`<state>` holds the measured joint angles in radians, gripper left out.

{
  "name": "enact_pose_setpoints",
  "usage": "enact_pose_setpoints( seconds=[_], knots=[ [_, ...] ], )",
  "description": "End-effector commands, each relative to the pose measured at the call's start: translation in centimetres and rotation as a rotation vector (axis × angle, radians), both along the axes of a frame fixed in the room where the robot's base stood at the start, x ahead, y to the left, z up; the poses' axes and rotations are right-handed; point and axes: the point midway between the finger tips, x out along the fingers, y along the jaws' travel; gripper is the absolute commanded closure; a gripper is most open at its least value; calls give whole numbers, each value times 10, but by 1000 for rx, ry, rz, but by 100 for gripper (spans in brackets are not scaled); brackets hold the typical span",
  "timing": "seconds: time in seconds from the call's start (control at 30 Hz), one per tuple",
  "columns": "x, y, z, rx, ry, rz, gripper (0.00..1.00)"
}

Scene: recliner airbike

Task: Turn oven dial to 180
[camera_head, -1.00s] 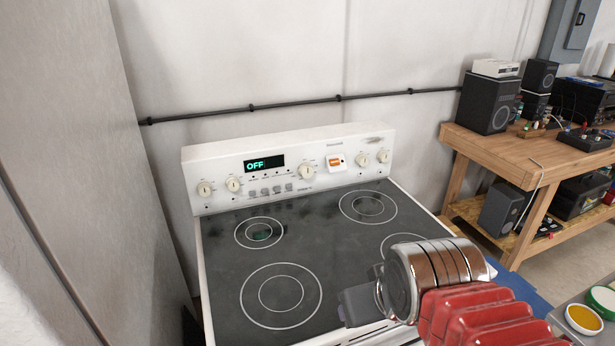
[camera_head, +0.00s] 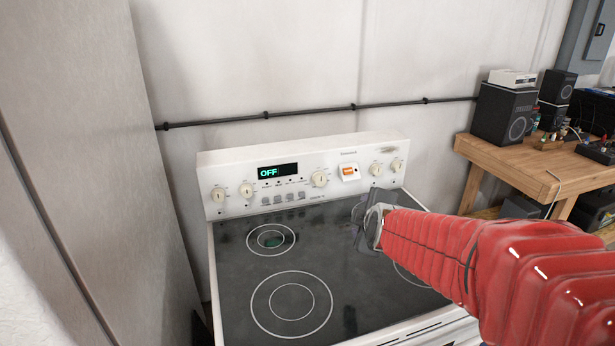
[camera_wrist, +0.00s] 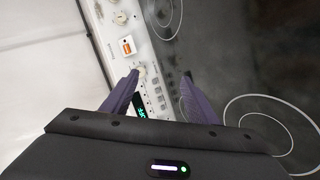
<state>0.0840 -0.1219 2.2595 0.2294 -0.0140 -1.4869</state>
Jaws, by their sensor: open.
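The white stove (camera_head: 345,148) has a raised back panel with a display (camera_head: 278,171) reading OFF in green. The larger cream dial (camera_head: 320,179) sits right of the display. I take it as the oven dial. In the wrist view the dial (camera_wrist: 141,71) shows at the tip of the left finger, partly hidden. My gripper (camera_head: 366,212) is open and empty, over the cooktop in front of the panel and right of the dial. In the wrist view my gripper (camera_wrist: 161,75) has its fingers apart, pointing at the panel. Contact with the dial cannot be told.
Smaller knobs (camera_head: 247,190) stand at both ends of the panel, with buttons (camera_head: 290,197) under the display and an orange switch (camera_head: 349,171) right of the dial. The cooktop (camera_head: 235,240) is bare. A grey cabinet wall (camera_head: 100,180) is at left, a workbench (camera_head: 520,150) at right.

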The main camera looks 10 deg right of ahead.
Motion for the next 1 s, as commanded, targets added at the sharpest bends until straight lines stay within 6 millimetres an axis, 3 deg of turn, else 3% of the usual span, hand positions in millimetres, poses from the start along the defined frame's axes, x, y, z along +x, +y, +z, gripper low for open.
enact_pose_setpoints(
  seconds=[0.2,0.5,1.0],
  knots=[
    [49,1,-11,-195,-87,155,46],
    [105,3,-28,-488,-218,330,46],
    [167,12,-75,-979,-456,540,46]
  ],
)
